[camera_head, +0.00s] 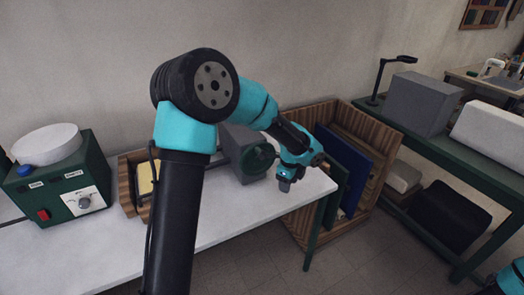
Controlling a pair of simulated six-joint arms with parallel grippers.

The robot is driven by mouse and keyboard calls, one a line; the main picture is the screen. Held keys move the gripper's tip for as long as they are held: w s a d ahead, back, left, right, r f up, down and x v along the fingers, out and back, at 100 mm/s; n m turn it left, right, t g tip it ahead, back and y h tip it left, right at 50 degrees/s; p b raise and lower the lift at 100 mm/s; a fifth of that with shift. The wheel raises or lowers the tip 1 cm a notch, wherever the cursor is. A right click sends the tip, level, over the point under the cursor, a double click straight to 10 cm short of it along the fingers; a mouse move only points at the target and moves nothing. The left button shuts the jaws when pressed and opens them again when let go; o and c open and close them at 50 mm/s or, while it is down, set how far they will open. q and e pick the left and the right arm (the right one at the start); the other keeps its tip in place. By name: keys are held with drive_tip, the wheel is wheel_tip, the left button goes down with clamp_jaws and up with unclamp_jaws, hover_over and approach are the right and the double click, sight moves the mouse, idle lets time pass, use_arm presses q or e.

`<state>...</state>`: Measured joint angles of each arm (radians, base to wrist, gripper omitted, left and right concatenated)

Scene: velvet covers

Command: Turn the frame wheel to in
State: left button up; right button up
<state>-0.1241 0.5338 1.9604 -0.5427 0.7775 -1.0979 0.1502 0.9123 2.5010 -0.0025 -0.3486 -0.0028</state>
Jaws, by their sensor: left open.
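A dark green round wheel (258,158) sits on the front of a grey box (238,142) at the back right of the white table. I take it for the frame wheel; its markings are too small to read. My left gripper (285,186) is open, just to the right of the wheel, near the table's right end. It points down and looks empty. I cannot tell whether it touches the wheel. My left arm crosses in front of the table and hides part of the grey box. My right gripper is not in view; only a bit of my right arm shows at the lower right corner.
A green device with a white round top (47,144), a knob and a red switch stands at the left. A wooden tray with a yellow item (145,178) lies beside it. A wooden crate with upright panels (350,170) stands beyond the right end. The table's front strip (235,222) is bare.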

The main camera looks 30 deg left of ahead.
use_arm(q)
drive_tip(key=w+a+r+m+y, duration=0.1)
drive_tip(key=a+r+m+y, duration=0.1)
drive_tip(key=r, duration=0.9)
drive_tip(key=w+a+r+m+t+y, duration=0.1)
drive_tip(key=a+r+m+y, duration=0.1)
drive_tip(key=r, duration=0.9)
drive_tip(key=shift+a+r+m+y, duration=0.35)
drive_tip(key=shift+a+m, duration=0.35)
drive_tip(key=shift+m, duration=0.3)
drive_tip(key=x, duration=1.7)
drive_tip(key=shift+f, duration=0.3)
clamp_jaws()
